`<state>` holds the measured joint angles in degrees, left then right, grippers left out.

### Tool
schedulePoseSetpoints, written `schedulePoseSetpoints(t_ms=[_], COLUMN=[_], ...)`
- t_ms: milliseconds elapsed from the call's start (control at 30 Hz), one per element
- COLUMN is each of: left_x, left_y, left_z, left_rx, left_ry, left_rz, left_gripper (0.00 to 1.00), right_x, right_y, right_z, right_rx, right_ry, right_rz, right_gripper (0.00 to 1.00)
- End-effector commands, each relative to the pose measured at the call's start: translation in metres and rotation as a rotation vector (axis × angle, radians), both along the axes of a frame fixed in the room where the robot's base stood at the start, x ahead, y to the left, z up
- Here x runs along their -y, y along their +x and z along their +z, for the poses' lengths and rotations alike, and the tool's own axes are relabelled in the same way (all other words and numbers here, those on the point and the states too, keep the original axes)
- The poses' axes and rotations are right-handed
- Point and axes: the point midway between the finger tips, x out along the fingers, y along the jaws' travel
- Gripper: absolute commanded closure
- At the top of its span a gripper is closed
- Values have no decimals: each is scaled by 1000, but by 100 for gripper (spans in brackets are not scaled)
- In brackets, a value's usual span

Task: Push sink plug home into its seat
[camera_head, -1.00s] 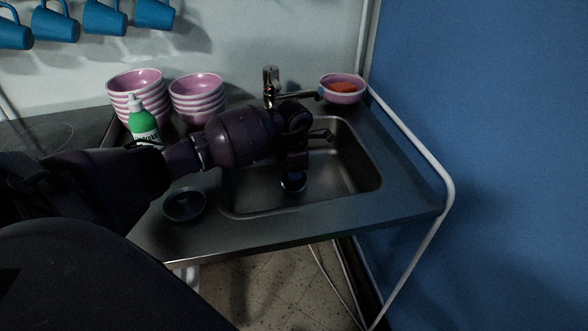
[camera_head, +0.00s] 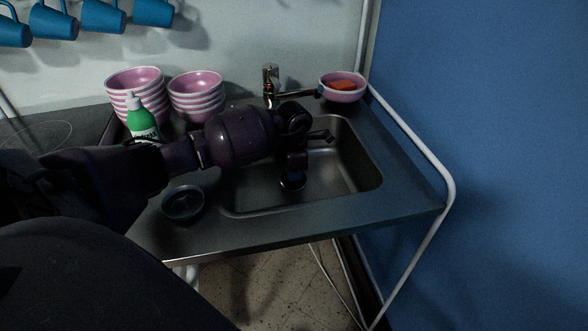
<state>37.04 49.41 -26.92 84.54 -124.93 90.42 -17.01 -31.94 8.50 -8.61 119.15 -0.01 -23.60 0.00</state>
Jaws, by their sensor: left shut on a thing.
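The metal sink basin (camera_head: 345,180) is set into the grey counter. My left arm reaches in from the left over the basin, and my left gripper (camera_head: 293,170) points down near the basin's middle. It is shut on a small dark round thing, which seems to be the sink plug (camera_head: 292,184), low at the basin floor. My own gripper and arm hide most of the plug and the drain seat, so I cannot tell how far the plug sits in it. My right gripper is not in view.
A dark round dish (camera_head: 183,204) lies on the counter left of the basin. A tap (camera_head: 270,85) stands behind the basin, with a pink bowl (camera_head: 342,92) holding an orange sponge at its right. Stacked bowls (camera_head: 197,97) and a green bottle (camera_head: 143,122) stand at the left. A white rail (camera_head: 420,158) edges the right.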

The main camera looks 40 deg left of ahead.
Motion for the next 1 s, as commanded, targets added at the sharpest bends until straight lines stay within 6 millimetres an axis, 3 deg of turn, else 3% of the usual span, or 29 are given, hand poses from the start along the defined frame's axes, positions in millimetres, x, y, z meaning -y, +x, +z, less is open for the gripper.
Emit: schedulePoseSetpoints(t_ms=[300,333,500,867,1000], left_x=[0,0,0,0,-1], left_y=[0,0,0,0,1], left_z=[-5,-5,-5,-5,13], left_rx=[0,0,1,0,5], left_ry=[0,0,1,0,4], left_rz=[0,0,0,0,0], left_gripper=[100,74,49,49,49], right_x=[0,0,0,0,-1], right_y=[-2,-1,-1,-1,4], right_z=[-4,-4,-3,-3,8], right_rx=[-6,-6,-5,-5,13], right_ry=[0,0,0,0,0], right_rz=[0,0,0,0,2], right_gripper=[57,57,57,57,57])
